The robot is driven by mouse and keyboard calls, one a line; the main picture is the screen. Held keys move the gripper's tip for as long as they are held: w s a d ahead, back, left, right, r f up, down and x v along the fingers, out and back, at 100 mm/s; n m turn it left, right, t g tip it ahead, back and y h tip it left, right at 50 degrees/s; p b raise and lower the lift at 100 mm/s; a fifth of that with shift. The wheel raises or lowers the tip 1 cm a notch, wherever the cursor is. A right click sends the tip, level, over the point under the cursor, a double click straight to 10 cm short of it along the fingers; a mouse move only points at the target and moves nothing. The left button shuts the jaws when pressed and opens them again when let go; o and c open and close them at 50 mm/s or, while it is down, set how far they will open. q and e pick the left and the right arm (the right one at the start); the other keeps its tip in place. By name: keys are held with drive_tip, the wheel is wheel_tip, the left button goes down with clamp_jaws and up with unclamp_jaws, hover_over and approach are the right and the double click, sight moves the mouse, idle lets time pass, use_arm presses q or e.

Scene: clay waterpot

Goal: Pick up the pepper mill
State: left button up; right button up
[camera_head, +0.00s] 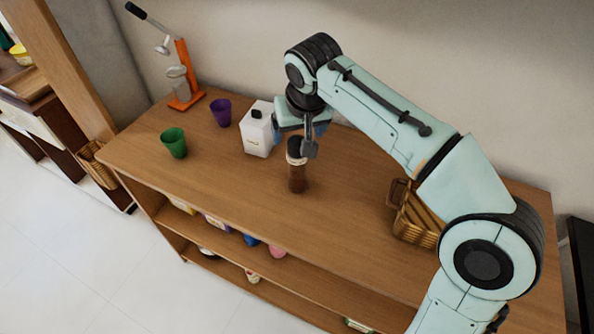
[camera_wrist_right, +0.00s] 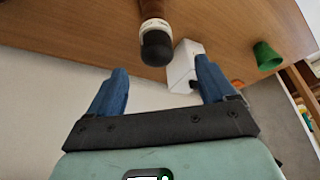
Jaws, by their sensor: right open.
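The pepper mill (camera_head: 297,180) stands upright on the wooden table, with a brown body, a pale band and a black top. In the right wrist view the mill (camera_wrist_right: 154,30) shows its black top toward me, just beyond the fingertips and roughly midway between them. My right gripper (camera_head: 299,137) is at the height of the mill's top, right behind it in the head view. Its blue fingers are spread and empty in the right wrist view (camera_wrist_right: 160,68). I cannot tell whether it touches the mill. My left gripper is in neither view.
A white canister (camera_head: 257,132) stands close left of the mill. A purple cup (camera_head: 221,112), a green cup (camera_head: 174,143) and an orange juicer press (camera_head: 184,80) are farther left. A wicker basket (camera_head: 416,222) is at right. The tabletop in front of the mill is clear.

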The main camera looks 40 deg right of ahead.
sight(298, 140)
drive_tip(key=b+x, duration=0.1)
drive_tip(key=x, duration=0.7)
drive_tip(key=shift+w+d+f+b, duration=0.1)
drive_tip(key=shift+d+f+b, duration=0.15)
drive_tip(key=shift+b, duration=0.05)
clamp_jaws()
drive_tip(key=shift+r, duration=0.1)
